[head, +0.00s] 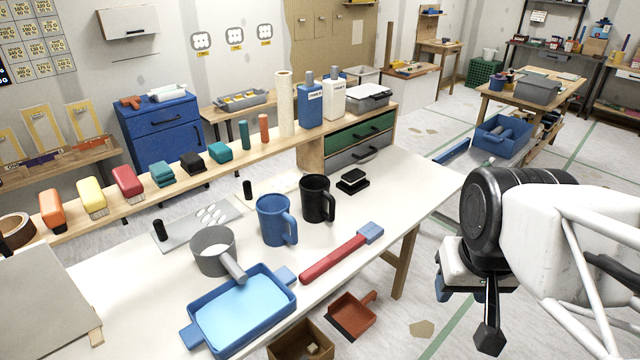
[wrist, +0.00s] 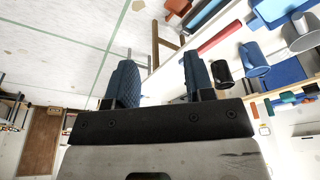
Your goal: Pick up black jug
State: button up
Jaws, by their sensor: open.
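The black jug (head: 317,199) stands upright on the white worktable, between the blue jug (head: 275,220) and a small black block (head: 352,181). Its handle faces right in the head view. In the wrist view the black jug (wrist: 222,70) shows just right of the right-hand finger, apart from it. My gripper (head: 460,286) is off the table's right side in the head view, well away from the jug. In the wrist view my gripper (wrist: 158,62) has its two blue pads spread wide with nothing between them. The jug's inside is mostly hidden.
A red-handled tool (head: 340,258) lies on the table in front of the black jug. A grey pot (head: 213,250) and blue tray (head: 240,308) stand left of it. A shelf with bottles and a green-drawer cabinet (head: 360,140) rises behind.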

dwell(0.4)
jog(key=o, duration=0.9)
